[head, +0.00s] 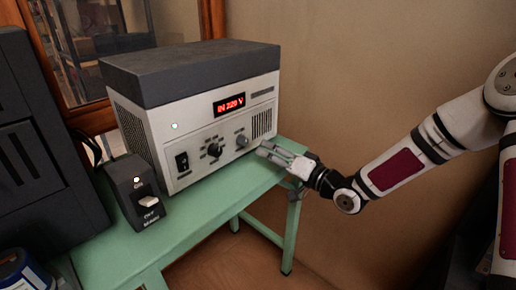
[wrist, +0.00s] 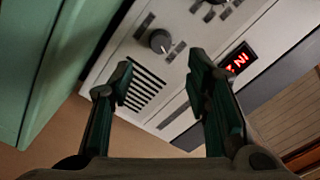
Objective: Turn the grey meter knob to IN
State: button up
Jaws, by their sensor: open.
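The grey meter knob (head: 241,141) is on the lower right of the power unit's front panel. In the wrist view the same grey knob (wrist: 160,40) shows beyond the fingertips, roughly between them and uncovered. Its pointer setting is too small to read surely. The red display (head: 229,104) above it reads "IN 220 V". My gripper (head: 268,150) is at the panel's right side, close to the knob and just right of it. In the wrist view its two fingers (wrist: 158,72) are spread apart with nothing between them; contact with the panel cannot be judged.
The power unit (head: 192,87) stands on a green table (head: 190,216). A black selector knob (head: 214,150) and a black rocker switch (head: 182,163) are left of the grey knob. A small black switch box (head: 133,177) stands in front. A wall is behind my arm.

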jog(key=shift+v, duration=1.4)
jog(key=shift+f, duration=0.1)
jog(key=s+d+f+n+g+h, duration=0.1)
jog(key=s+d+n+g+h, duration=0.1)
jog(key=d+h, duration=0.7)
jog(key=s+d+r+m+g+h, duration=0.1)
jog(key=s+d+r+h, duration=0.2)
jog(key=s+d, duration=0.2)
jog(key=s+d+r+g+h, duration=0.1)
jog(key=s+d+r+h, duration=0.15)
jog(key=s+d, duration=0.2)
jog(key=s+r+m+g, duration=0.1)
jog(key=s+r+g, duration=0.15)
jog(key=s, duration=1.25)
jog(key=s+r+g, duration=0.2)
jog(key=s+g, duration=0.1)
jog(key=s, duration=1.3)
notch_tip(320, 180, up, 19)
jog(key=t+p, duration=0.2)
jog(key=p, duration=1.4)
jog(key=shift+w+f+t+p, duration=0.15)
jog(key=shift+f+t+p, duration=0.05)
jog(key=shift+t+p, duration=0.15)
